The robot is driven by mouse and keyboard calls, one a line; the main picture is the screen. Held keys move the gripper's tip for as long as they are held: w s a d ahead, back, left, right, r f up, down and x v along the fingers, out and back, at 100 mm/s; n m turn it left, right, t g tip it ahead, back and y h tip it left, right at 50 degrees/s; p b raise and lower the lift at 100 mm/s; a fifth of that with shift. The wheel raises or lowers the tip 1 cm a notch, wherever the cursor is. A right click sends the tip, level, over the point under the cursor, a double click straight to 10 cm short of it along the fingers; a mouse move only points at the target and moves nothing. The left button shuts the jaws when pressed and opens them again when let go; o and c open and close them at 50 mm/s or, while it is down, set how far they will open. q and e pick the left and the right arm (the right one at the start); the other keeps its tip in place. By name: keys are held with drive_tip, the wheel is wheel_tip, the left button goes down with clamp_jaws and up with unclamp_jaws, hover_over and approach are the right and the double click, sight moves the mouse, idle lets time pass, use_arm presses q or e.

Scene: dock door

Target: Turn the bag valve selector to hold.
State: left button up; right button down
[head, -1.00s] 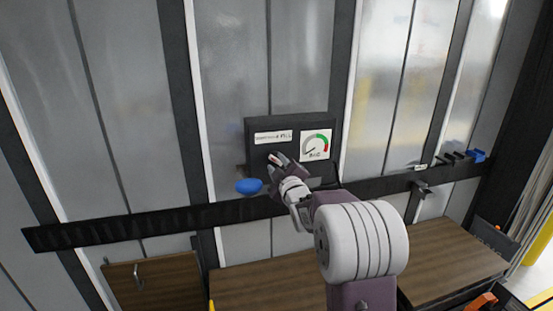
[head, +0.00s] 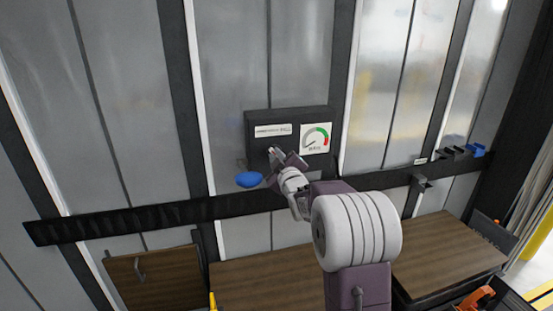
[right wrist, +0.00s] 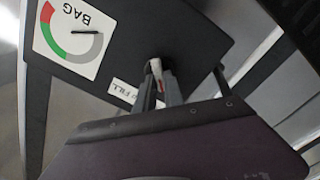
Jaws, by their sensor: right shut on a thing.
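A dark valve panel (head: 262,118) hangs on the ribbed wall. It carries a round BAG gauge (head: 316,138) with a green and red arc, and a white label (head: 273,130) whose end reads FILL in the right wrist view (right wrist: 124,92). My right gripper (head: 275,154) is at the panel's lower left, below the label. In the right wrist view its fingers (right wrist: 157,90) are shut on the selector (right wrist: 155,67), of which a small white and red part shows. The fingers hide most of it, so its exact setting cannot be told. My left gripper is out of view.
A blue rounded thing (head: 249,180) sits just left of my right gripper. A dark rail (head: 130,220) runs along the wall below the panel, with hooks and a blue piece (head: 477,150) at right. Wooden surfaces (head: 440,250) lie below.

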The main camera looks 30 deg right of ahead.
drive_tip(key=shift+d+m+b, duration=0.2)
drive_tip(key=shift+m+b, duration=1.1)
drive_tip(key=shift+m, duration=3.1)
drive_tip(key=c, duration=1.4)
unclamp_jaws()
drive_tip(key=shift+c, duration=0.2)
drive_tip(key=shift+r, duration=0.1)
drive_tip(key=shift+s, duration=0.1)
